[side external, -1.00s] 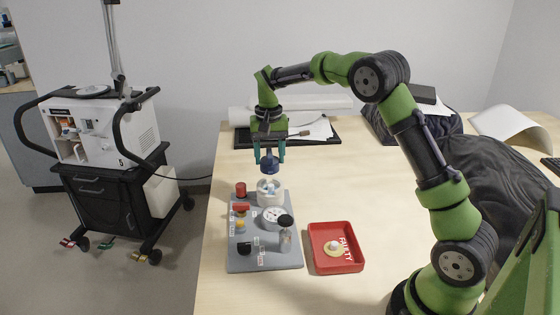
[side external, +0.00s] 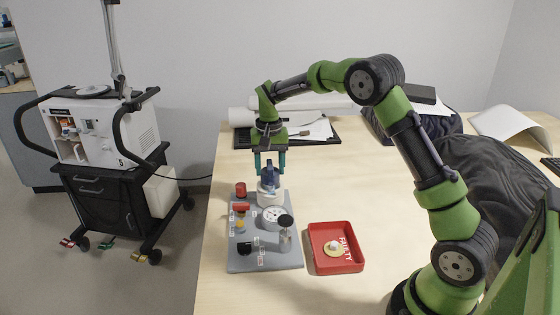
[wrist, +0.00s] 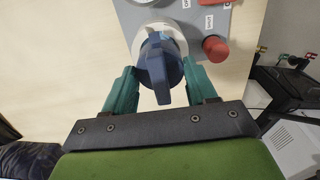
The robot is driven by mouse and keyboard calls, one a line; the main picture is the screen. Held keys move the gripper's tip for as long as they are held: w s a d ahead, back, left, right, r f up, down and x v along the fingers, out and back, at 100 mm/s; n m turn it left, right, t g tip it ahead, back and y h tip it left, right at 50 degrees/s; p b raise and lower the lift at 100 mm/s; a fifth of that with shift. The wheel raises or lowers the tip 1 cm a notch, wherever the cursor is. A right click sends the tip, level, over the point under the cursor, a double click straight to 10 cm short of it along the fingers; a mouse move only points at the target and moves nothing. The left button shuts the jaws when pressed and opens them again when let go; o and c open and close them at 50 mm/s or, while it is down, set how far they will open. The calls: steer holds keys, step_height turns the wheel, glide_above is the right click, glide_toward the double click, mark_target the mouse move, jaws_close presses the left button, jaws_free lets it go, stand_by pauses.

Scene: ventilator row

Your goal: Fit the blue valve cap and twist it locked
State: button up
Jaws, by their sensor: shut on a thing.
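The blue valve cap (side external: 268,174) is held between the teal fingers of my gripper (side external: 269,160). It is upright, at the top of the white round housing (side external: 269,196) at the far end of the grey panel (side external: 272,261). In the wrist view the blue cap (wrist: 160,66) covers much of the white housing (wrist: 152,33), and the fingers of my gripper (wrist: 162,85) stand on both sides of it. I cannot tell whether the cap is seated in the housing or just above it.
The panel carries a red knob (side external: 241,189), a round gauge (side external: 273,218) and a black-topped clear cylinder (side external: 286,238). A red tray (side external: 352,264) marked FAULTY holds a small pale disc (side external: 333,247). The table right of the panel is mostly clear.

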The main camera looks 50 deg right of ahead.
mark_target(270, 175)
steer(key=shift+f, duration=0.8)
stand_by(1.1)
steer(key=shift+f, duration=0.25)
steer(key=shift+f, duration=0.65)
stand_by(0.9)
steer(key=m, duration=0.4)
steer(key=shift+m, duration=0.4)
steer(key=m, duration=0.4)
steer(key=shift+m, duration=0.3)
